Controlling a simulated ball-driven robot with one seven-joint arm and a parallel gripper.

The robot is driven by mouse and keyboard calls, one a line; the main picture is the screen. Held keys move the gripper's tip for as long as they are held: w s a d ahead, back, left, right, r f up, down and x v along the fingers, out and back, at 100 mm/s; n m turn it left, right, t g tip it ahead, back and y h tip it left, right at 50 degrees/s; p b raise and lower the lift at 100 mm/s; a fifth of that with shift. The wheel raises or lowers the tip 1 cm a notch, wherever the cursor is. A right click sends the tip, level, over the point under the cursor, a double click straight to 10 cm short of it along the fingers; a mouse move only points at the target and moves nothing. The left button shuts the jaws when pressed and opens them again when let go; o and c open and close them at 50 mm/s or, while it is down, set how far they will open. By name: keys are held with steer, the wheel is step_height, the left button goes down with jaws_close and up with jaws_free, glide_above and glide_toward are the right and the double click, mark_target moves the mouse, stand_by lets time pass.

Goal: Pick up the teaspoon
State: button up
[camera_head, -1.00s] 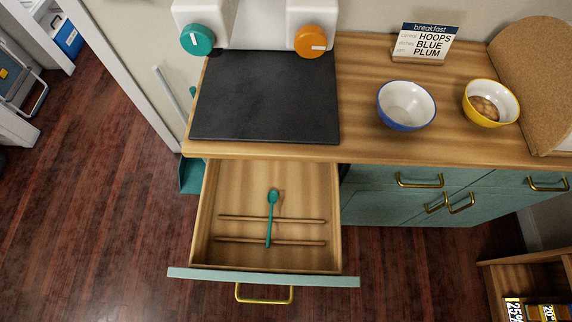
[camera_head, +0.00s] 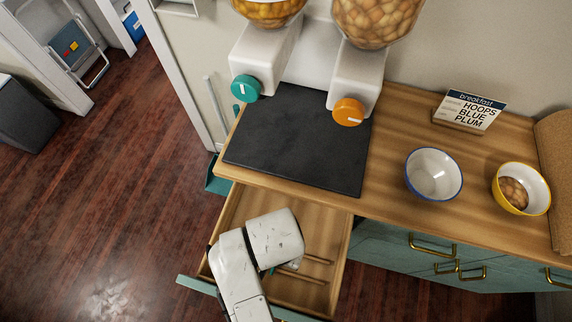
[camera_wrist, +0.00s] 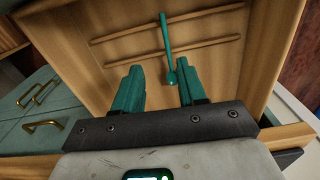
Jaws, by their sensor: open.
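The teal teaspoon (camera_wrist: 168,45) lies in the open wooden drawer (camera_head: 335,220), across two thin wooden rails. In the wrist view its bowl end (camera_wrist: 171,77) is nearest my gripper and its handle points away. My gripper (camera_wrist: 158,85) is open above the drawer, with its two teal fingers apart. The spoon's bowl shows between the fingers, closer to the right one. I cannot tell the height between fingers and spoon. In the head view my arm covers most of the spoon.
The counter (camera_head: 390,135) overhangs the drawer's back. On it are a dark mat (camera_head: 300,140), two cereal dispensers, a blue-rimmed bowl (camera_head: 433,175), a yellow bowl (camera_head: 536,180) and a breakfast sign (camera_head: 470,110). Brass-handled cabinets (camera_head: 420,255) stand right of the drawer.

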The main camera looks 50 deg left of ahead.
steer(key=f, duration=0.3)
steer(key=s+a+f, duration=0.1)
steer(key=shift+f, duration=0.4)
steer(key=shift+w+f, duration=0.15)
steer(key=shift+f, duration=1.35)
steer(key=shift+w+f, duration=0.15)
steer(key=shift+f, duration=1.3)
jaws_close()
